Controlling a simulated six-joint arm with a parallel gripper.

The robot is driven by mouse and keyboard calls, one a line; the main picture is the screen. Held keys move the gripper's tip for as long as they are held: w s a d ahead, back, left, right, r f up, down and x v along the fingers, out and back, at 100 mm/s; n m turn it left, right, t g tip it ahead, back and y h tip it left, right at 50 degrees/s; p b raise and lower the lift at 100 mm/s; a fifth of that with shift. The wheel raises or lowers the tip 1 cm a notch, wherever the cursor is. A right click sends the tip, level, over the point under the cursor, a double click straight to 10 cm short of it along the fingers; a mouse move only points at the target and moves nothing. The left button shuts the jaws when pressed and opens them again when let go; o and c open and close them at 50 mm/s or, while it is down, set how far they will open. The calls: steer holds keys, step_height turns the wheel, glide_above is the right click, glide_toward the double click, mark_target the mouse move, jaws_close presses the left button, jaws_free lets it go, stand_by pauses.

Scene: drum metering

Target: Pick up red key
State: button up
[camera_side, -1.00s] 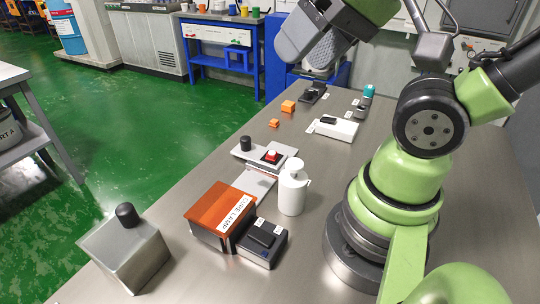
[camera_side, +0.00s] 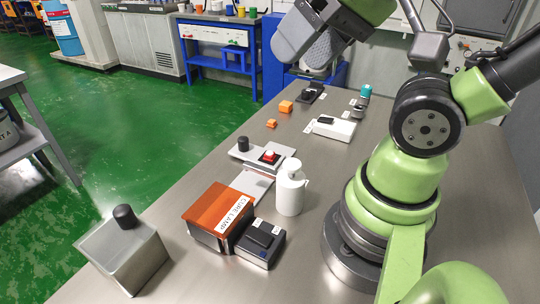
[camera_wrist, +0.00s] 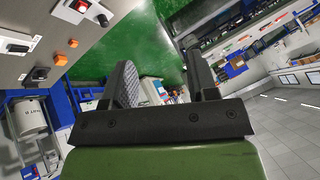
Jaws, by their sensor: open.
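A small red piece with a pale top, which looks like the red key (camera_side: 269,156), sits on a light metal plate (camera_side: 286,165) in the middle of the table in the side view. A red spot that appears to be the same piece shows at the top left of the wrist view (camera_wrist: 81,6). My gripper (camera_wrist: 163,80) is open and empty, with its two dark fingers apart. In the side view it is high above the far part of the table, well away from the red piece. The red piece's exact shape is too small to tell.
A white bottle (camera_side: 290,190), an orange-topped box (camera_side: 213,207) and a dark switch box (camera_side: 261,243) stand near the plate. A black knob (camera_side: 243,144) rises from it. Orange blocks (camera_side: 286,106) and a white box (camera_side: 333,128) lie farther back. A metal box (camera_side: 126,254) stands front left.

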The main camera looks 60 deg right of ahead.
steer(key=shift+o, duration=0.4)
steer(key=n+g+h, duration=0.2)
steer(key=n+g, duration=0.3)
steer(key=g, duration=0.2)
glide_above(270, 153)
step_height(270, 153, down, 24)
steer(key=shift+s+a+r, duration=0.1)
steer(key=shift+s, duration=0.05)
steer(key=shift+w+f, duration=0.2)
steer(key=shift+f, duration=2.6)
steer(key=c, duration=1)
